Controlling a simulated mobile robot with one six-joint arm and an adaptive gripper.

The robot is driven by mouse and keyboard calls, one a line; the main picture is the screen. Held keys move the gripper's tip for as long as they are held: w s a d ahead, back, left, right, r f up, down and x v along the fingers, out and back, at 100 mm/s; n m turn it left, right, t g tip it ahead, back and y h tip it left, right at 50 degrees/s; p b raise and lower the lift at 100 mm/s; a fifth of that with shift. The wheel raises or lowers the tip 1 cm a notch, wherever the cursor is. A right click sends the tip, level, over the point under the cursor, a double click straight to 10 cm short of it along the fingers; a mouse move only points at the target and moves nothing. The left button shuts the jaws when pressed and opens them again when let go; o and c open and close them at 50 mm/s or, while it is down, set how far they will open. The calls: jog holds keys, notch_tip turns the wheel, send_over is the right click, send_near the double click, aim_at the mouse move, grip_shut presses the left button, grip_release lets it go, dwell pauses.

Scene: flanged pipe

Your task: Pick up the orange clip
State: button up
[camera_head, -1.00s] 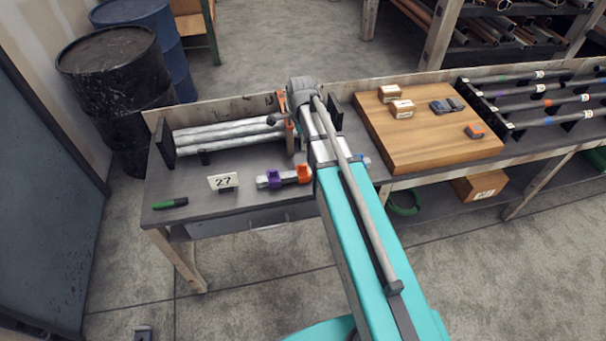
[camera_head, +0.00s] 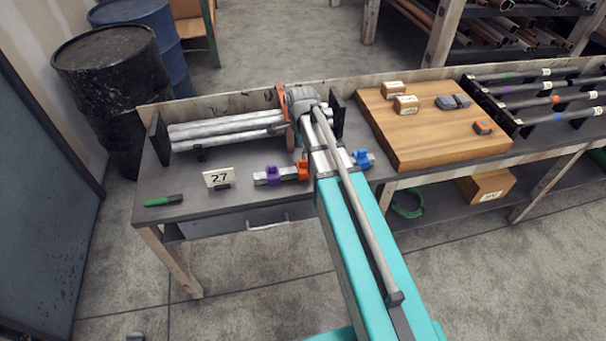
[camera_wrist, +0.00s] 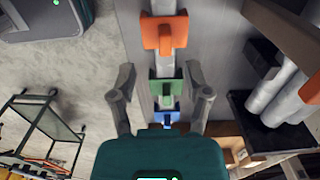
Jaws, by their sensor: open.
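The orange clip (camera_head: 303,170) sits on a grey bar (camera_head: 288,174) lying on the workbench, left of my arm. In the wrist view the orange clip (camera_wrist: 164,35) is at the top, beyond my fingertips. My gripper (camera_wrist: 160,70) is open and empty, one finger on each side of the bar in the picture. A green clip (camera_wrist: 161,92) appears between the fingers, with a blue clip (camera_wrist: 166,117) below it. In the head view my arm hides the gripper, the green clip and part of the bar.
A purple clip (camera_head: 272,175) is on the bar close to the orange one; the blue clip (camera_head: 363,159) is right of my arm. Pale pipes (camera_head: 225,130) lie in a rack behind. A "27" sign (camera_head: 218,178), green marker (camera_head: 163,200) and wooden board (camera_head: 425,140) flank the area.

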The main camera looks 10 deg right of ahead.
aim_at(303, 161)
jog(key=shift+f+b, duration=0.35)
jog(key=shift+f, duration=0.3)
jog(key=shift+f, duration=0.1)
jog(key=f+b, duration=0.3)
jog(key=shift+w+d, duration=0.2)
jog(key=shift+w, duration=0.1)
jog(key=shift+f+b, duration=1)
jog(key=shift+b, duration=0.1)
grip_shut()
